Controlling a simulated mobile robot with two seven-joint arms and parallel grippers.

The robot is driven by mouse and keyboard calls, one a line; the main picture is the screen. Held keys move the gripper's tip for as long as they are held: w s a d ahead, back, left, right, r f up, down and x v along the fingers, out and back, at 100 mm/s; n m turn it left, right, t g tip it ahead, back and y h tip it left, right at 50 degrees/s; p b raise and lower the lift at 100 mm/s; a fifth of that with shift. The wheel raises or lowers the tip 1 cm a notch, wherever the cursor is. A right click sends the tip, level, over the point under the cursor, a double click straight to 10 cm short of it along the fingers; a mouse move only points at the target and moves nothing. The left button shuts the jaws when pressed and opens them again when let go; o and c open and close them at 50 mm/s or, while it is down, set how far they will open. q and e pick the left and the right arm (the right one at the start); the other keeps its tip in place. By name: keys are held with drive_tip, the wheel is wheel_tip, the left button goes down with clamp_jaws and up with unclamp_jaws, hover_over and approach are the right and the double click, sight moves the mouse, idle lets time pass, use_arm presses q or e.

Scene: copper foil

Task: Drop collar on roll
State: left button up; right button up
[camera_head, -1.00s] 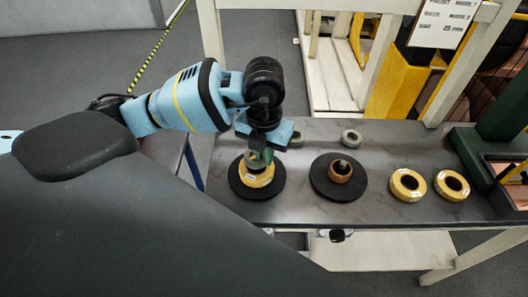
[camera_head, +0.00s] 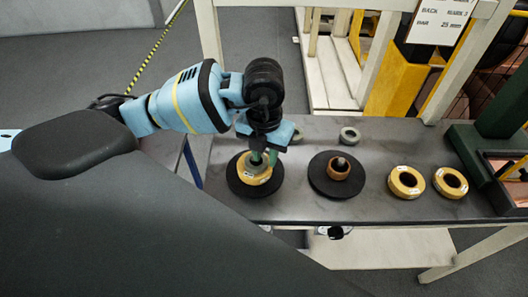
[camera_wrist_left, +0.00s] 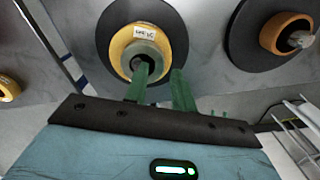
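A yellow roll (camera_head: 254,175) with a white label lies on the left black disc (camera_head: 240,186). In the left wrist view a grey-green collar (camera_wrist_left: 150,48) rests over the middle of this roll (camera_wrist_left: 121,42), slightly off centre. My left gripper (camera_head: 265,158) is directly above the roll, pointing down. In the left wrist view its green fingers (camera_wrist_left: 160,82) stand apart, one overlapping the collar's hole and the other just outside its rim. Whether they touch the collar is hard to see. My right gripper is not in view.
A second black disc (camera_head: 322,184) holds an orange roll (camera_head: 333,173) around a metal spindle. Two yellow rolls (camera_head: 405,184) (camera_head: 450,184) lie to the right. Grey collars (camera_head: 349,135) (camera_head: 297,134) lie at the back. A green frame (camera_head: 470,150) stands at the table's right end.

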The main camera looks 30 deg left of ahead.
use_arm(q)
drive_tip(key=shift+s+a+f, duration=0.25)
drive_tip(key=shift+a+f, duration=0.15)
drive_tip(key=shift+f, duration=0.15)
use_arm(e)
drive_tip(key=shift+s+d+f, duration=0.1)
use_arm(q)
wheel_tip(320, 180, up, 14)
drive_tip(key=p, duration=0.1)
drive_tip(key=shift+w+p, duration=0.15)
drive_tip(key=shift+p, duration=0.15)
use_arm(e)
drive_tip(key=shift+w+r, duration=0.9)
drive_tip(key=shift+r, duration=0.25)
use_arm(q)
drive_tip(key=shift+d+f, duration=0.1)
drive_tip(key=shift+f, duration=0.1)
